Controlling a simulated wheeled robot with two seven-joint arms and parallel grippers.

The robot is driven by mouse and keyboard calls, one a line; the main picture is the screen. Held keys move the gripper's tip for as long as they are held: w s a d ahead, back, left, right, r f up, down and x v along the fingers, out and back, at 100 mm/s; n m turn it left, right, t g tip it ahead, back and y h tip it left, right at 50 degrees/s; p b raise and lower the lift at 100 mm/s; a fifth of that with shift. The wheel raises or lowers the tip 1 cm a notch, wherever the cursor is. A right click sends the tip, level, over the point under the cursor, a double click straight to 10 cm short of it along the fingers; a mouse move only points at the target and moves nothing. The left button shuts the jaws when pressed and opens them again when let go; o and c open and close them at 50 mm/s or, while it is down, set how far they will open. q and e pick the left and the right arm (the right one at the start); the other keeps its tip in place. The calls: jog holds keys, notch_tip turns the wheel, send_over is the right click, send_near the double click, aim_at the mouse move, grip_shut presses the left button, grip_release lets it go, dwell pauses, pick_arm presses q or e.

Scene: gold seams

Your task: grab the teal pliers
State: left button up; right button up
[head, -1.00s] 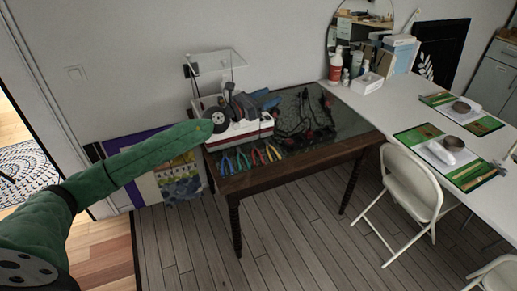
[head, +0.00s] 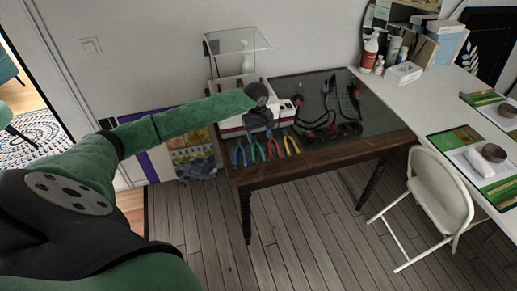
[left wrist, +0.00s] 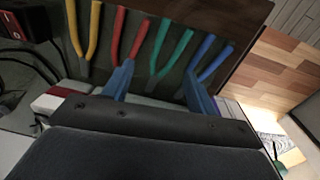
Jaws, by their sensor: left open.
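The teal pliers (head: 257,153) lie near the front edge of the dark table, between blue pliers (head: 239,156) and red pliers (head: 273,149). In the left wrist view the teal pliers (left wrist: 172,48) show their spread handles, with the head end lying between my two blue fingers as seen from there. My left gripper (head: 262,132) is over the table just behind the row of pliers. In the left wrist view its jaws (left wrist: 160,72) are apart with nothing held. Whether the fingers reach down to the pliers' height is unclear. My right gripper is not in view.
Yellow pliers (head: 291,145) end the row at right. A white and red machine (head: 232,125) stands close behind, partly hidden by my left arm. Black and red cables (head: 330,110) lie on the table (head: 385,130). A white chair (head: 440,190) stands at right.

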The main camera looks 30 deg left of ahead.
aim_at(258, 155)
pick_arm(q)
jog(key=shift+s+a+f+m+g+p, duration=0.2)
jog(key=shift+s+f+m+g+p, duration=0.25)
jog(key=shift+f+m, duration=0.5)
jog(key=shift+f, duration=0.5)
notch_tip(258, 155, down, 4)
jog(key=p, duration=0.3)
jog(key=shift+w+d, duration=0.1)
jog(key=shift+d, duration=0.05)
jog(key=shift+f+p, duration=0.35)
jog(key=shift+f, duration=0.25)
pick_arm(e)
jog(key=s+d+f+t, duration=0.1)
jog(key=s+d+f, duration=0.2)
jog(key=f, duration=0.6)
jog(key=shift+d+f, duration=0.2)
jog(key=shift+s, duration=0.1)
pick_arm(q)
jog(key=c, duration=0.8)
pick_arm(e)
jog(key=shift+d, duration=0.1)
